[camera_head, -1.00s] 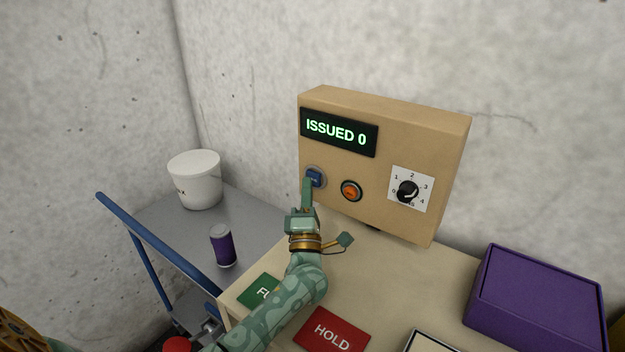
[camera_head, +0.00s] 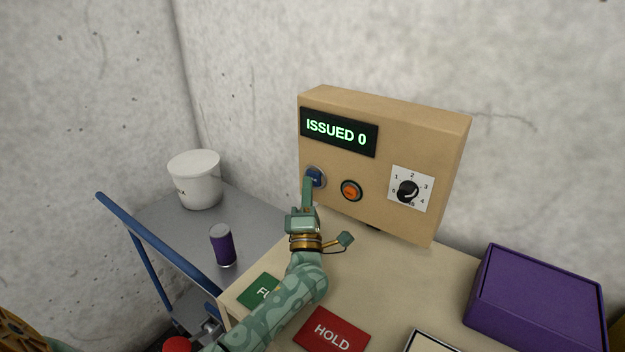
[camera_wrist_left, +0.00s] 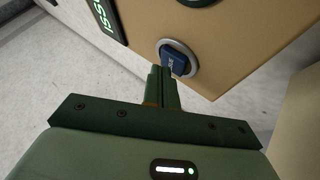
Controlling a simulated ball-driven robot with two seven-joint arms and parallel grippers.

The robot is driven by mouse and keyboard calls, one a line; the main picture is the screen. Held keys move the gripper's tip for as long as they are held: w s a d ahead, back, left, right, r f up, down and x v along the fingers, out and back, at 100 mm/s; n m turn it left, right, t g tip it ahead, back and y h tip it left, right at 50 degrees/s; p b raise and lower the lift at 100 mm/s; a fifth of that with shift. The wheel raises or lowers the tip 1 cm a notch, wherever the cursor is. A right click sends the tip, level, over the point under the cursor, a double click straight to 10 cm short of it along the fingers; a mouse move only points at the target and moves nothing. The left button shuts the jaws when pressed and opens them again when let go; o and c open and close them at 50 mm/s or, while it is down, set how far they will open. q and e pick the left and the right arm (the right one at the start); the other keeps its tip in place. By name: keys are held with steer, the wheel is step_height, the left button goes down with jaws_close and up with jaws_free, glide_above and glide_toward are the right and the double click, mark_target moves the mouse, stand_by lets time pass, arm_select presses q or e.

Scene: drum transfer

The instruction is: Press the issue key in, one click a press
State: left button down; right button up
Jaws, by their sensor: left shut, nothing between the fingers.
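The tan control box (camera_head: 400,140) stands at the back of the table against the wall. Its display (camera_head: 339,132) reads ISSUED 0. The blue issue key (camera_head: 316,176) sits in a round collar at the box's lower left; it also shows in the left wrist view (camera_wrist_left: 176,59). My left gripper (camera_head: 308,183) is shut and empty, its fingertips at the key's lower edge in both views. In the left wrist view its fingers (camera_wrist_left: 162,72) overlap the key, and I cannot tell whether they touch it. My right gripper is not in view.
An orange button (camera_head: 351,190) and a black dial (camera_head: 408,191) are right of the key. A purple box (camera_head: 537,298), a red HOLD card (camera_head: 332,330) and a green card (camera_head: 256,290) lie on the table. A cart at left holds a white bucket (camera_head: 195,180) and a purple can (camera_head: 223,246).

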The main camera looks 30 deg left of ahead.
arm_select(q)
steer(key=shift+w, duration=0.4)
steer(key=shift+s, duration=0.45)
steer(key=s+p, duration=0.3)
steer(key=s, duration=0.3)
steer(key=shift+a+p, duration=0.25)
steer(key=shift+p, duration=0.1)
steer(key=shift+f, duration=0.1)
stand_by(0.6)
